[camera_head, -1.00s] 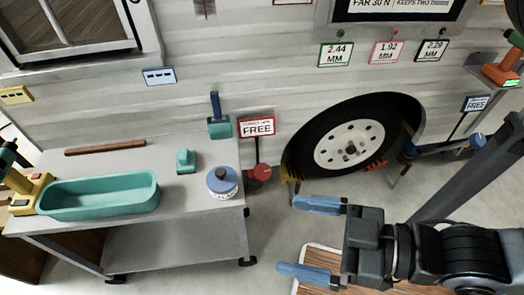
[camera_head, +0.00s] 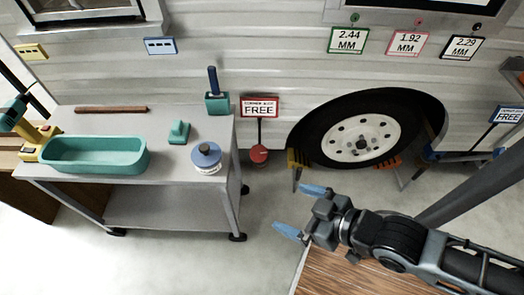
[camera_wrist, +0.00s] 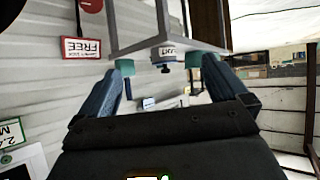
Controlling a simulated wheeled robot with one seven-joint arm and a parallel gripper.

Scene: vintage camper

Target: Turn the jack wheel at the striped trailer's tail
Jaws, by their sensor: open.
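A grey-white trailer wall (camera_head: 240,72) with horizontal ribs fills the back of the head view. A round red jack wheel (camera_head: 259,154) sits low against it, under a red-edged "corner jack FREE" sign (camera_head: 259,107). In the wrist view a red disc (camera_wrist: 92,5) shows at the top edge, near the sign (camera_wrist: 82,48). My gripper (camera_head: 289,208) is open and empty, its blue fingers pointing left. In the head view it appears below and right of the red wheel, apart from it. I cannot tell which end of the trailer is its tail.
A grey cart (camera_head: 160,185) with a teal tray (camera_head: 95,155) and a blue-lidded pot (camera_head: 206,158) stands left of the red wheel. A tyre (camera_head: 300,135) and yellow stand (camera_head: 296,160) are right of it. A blue-edged FREE sign (camera_head: 509,114) is farther right. Floor lies open between cart and gripper.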

